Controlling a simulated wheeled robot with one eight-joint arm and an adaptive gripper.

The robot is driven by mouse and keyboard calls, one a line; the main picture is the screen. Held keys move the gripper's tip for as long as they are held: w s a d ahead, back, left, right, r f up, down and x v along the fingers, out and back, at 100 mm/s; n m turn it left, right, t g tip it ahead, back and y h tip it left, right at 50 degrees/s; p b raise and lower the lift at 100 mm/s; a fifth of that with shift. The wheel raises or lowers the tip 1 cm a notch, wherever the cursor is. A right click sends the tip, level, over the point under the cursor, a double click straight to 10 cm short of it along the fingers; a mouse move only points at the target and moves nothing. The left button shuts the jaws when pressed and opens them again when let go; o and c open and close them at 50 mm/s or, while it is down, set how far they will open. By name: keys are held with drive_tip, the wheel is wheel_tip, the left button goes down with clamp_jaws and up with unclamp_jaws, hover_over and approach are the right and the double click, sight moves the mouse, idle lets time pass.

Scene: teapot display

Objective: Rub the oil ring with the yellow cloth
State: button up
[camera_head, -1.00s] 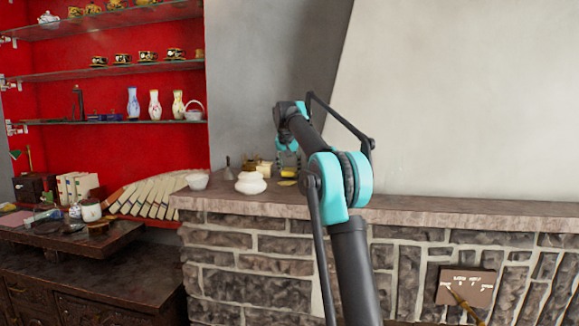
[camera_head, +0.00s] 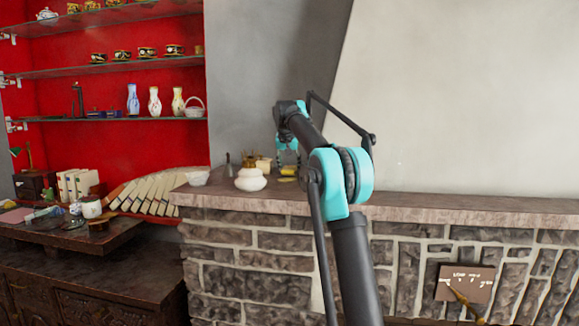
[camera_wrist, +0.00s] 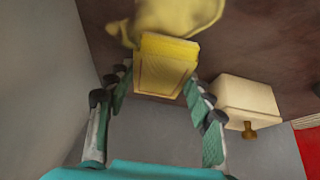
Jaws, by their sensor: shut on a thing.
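In the wrist view my gripper (camera_wrist: 156,84) is shut on the yellow cloth (camera_wrist: 168,48), which shows as a folded, block-like pad with a bright yellow far edge. In the head view my gripper (camera_head: 287,158) is small and partly hidden by my arm, over the stone mantel (camera_head: 430,205). The cloth (camera_head: 289,171) shows as a small yellow spot below it.
A cream box (camera_wrist: 246,97) with a brass knob stands close right of my gripper in the wrist view. The mantel's right side is clear.

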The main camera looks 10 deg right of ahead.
sight(288, 170)
drive_tip(key=shift+f, duration=0.55)
drive_tip(key=shift+s+a+r, duration=0.1)
drive_tip(key=shift+s+a, duration=0.2)
drive_tip(key=shift+s, duration=0.55)
drive_tip(key=shift+s+a+r, duration=0.1)
drive_tip(key=shift+s+a, duration=0.15)
drive_tip(key=shift+s, duration=0.6)
drive_tip(key=shift+s+a+f, duration=0.1)
drive_tip(key=shift+s+a, duration=0.2)
drive_tip(key=shift+s, duration=0.6)
drive_tip(key=shift+s+a+f, duration=0.1)
drive_tip(key=shift+s+a, duration=0.15)
drive_tip(key=shift+s, duration=0.6)
drive_tip(key=shift+s+a, duration=0.3)
drive_tip(key=shift+s, duration=0.55)
drive_tip(key=shift+s+a, duration=0.25)
drive_tip(key=shift+s, duration=0.55)
